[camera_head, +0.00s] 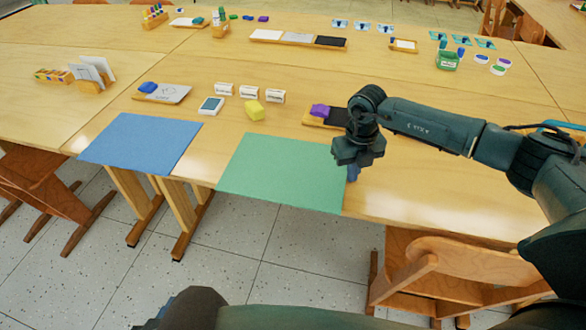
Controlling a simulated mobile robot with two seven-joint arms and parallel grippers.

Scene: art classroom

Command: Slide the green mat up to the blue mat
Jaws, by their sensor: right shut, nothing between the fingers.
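A strip of bare table separates the two mats. My right gripper (353,174) points down at the right edge of the green mat, its fingers shut and empty. I cannot tell whether it touches the mat or the table. My left gripper is not in view.
A tray with a purple object (320,111) lies behind the green mat. A wooden chair (455,270) stands at the front right.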

